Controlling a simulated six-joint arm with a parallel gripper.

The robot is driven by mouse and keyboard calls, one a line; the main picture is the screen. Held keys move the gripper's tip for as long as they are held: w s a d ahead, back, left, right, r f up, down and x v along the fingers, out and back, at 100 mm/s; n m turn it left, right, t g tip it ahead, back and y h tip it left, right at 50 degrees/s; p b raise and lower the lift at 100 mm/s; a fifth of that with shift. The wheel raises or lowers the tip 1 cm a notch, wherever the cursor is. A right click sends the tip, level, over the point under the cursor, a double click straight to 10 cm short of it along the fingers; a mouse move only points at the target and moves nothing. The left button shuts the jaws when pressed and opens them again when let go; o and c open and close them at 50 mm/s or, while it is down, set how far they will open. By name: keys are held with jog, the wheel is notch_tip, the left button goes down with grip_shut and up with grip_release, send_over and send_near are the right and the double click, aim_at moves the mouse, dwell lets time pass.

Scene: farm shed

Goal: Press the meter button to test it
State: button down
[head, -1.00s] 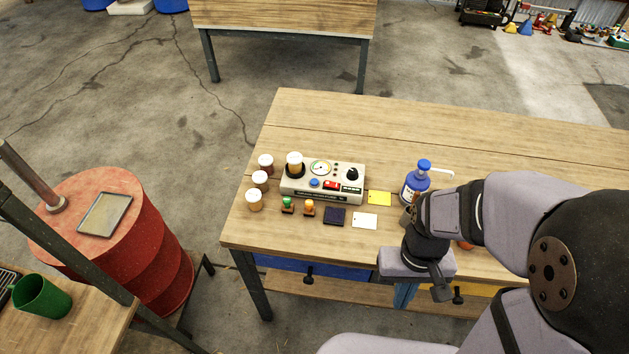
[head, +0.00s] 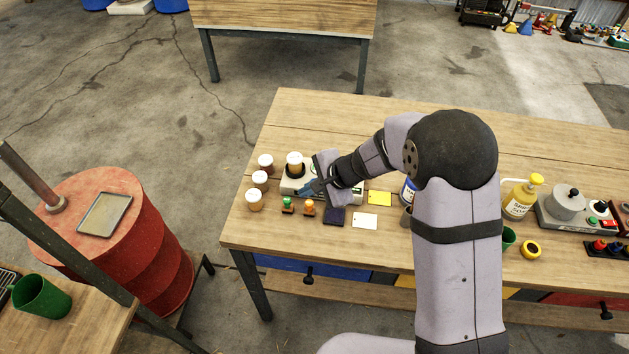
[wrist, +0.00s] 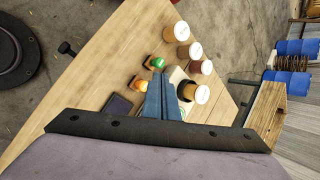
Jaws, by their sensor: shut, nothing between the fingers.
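The pale meter box (head: 288,186) stands on the workbench, mostly hidden behind my gripper in the head view. A white-lidded jar (head: 295,160) sits in the dark well at its left end. The meter's dial and blue button are hidden by my arm. My gripper (head: 304,190) is shut and empty, its blue fingertips at the meter's front left part. In the wrist view the shut fingers (wrist: 157,78) lie over the meter, and only a pale corner of it (wrist: 178,75) and the jar (wrist: 201,94) show. I cannot tell whether the fingertips touch the button.
Several white-lidded jars (head: 260,178) stand left of the meter. A green-topped stamp (head: 288,204), an orange-topped stamp (head: 309,207), a dark pad (head: 334,216), a white card (head: 365,220) and a yellow card (head: 380,198) lie in front and right. A blue bottle (head: 407,191) is partly hidden by my arm.

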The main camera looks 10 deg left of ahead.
jog(key=w+d+r+m+t, duration=0.1)
jog(key=w+r+m+t, duration=0.3)
jog(key=w+m, duration=0.4)
jog(key=shift+w+r+h, duration=0.3)
jog(key=shift+w+r, duration=0.1)
jog(key=shift+w, duration=0.25)
jog(key=shift+f, duration=0.1)
notch_tip(320, 180, down, 7)
jog(key=b, duration=0.6)
jog(key=shift+f+b, duration=0.15)
jog(key=shift+b, duration=0.2)
jog(key=shift+f+b, duration=0.65)
jog(key=shift+b, duration=0.15)
jog(key=shift+f+b, duration=0.9)
jog(key=shift+b, duration=0.2)
dwell(1.4)
jog(key=shift+r, duration=0.1)
jog(key=shift+r+p, duration=0.65)
jog(key=shift+r, duration=0.15)
jog(key=shift+r, duration=0.1)
